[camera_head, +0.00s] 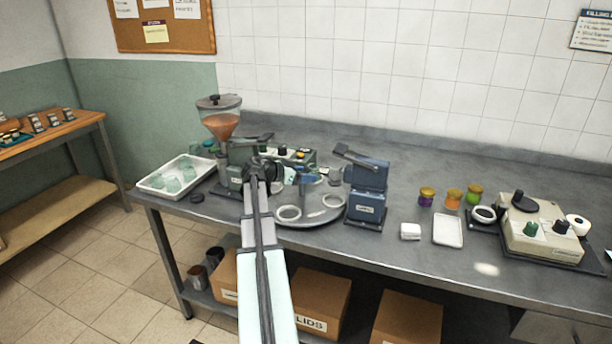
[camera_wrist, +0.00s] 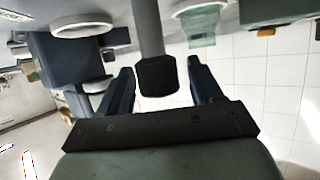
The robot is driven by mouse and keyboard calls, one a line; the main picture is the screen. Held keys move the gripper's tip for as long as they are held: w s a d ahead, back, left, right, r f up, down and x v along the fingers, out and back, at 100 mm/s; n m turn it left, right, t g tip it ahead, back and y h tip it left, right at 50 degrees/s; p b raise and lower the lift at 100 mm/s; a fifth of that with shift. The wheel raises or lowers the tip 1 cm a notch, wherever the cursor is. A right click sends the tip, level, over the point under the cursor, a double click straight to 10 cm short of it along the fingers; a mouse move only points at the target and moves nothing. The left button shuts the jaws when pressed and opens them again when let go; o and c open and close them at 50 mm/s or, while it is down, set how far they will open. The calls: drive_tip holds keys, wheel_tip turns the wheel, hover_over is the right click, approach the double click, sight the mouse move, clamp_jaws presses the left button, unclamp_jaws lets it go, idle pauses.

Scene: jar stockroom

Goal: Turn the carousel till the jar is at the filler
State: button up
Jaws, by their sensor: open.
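The carousel (camera_head: 313,213) is a round grey turntable on the bench, with pale ring-shaped nests on it and a blue-grey post (camera_head: 307,184) rising near its middle. The filler, with a clear hopper (camera_head: 221,122) of orange-brown contents, stands at its left. In the wrist view a translucent green jar (camera_wrist: 203,28) sits in a pale ring; in the head view I cannot pick it out clearly behind my arm. My gripper (camera_head: 273,173) is over the carousel's left part, open. In the wrist view its fingers (camera_wrist: 160,68) stand either side of a dark knob (camera_wrist: 157,78), with gaps showing.
A blue capping machine (camera_head: 367,190) stands close at the carousel's right. A white tray of green jars (camera_head: 149,184) is at the left. Several coloured small jars (camera_head: 453,198), a white tray (camera_head: 448,243) and a beige machine (camera_head: 547,238) are farther right.

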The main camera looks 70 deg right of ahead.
drive_tip(key=shift+s+d+f, duration=0.2)
drive_tip(key=shift+s+d, duration=0.1)
drive_tip(key=shift+d, duration=0.15)
drive_tip(key=shift+c, duration=0.2)
clamp_jaws()
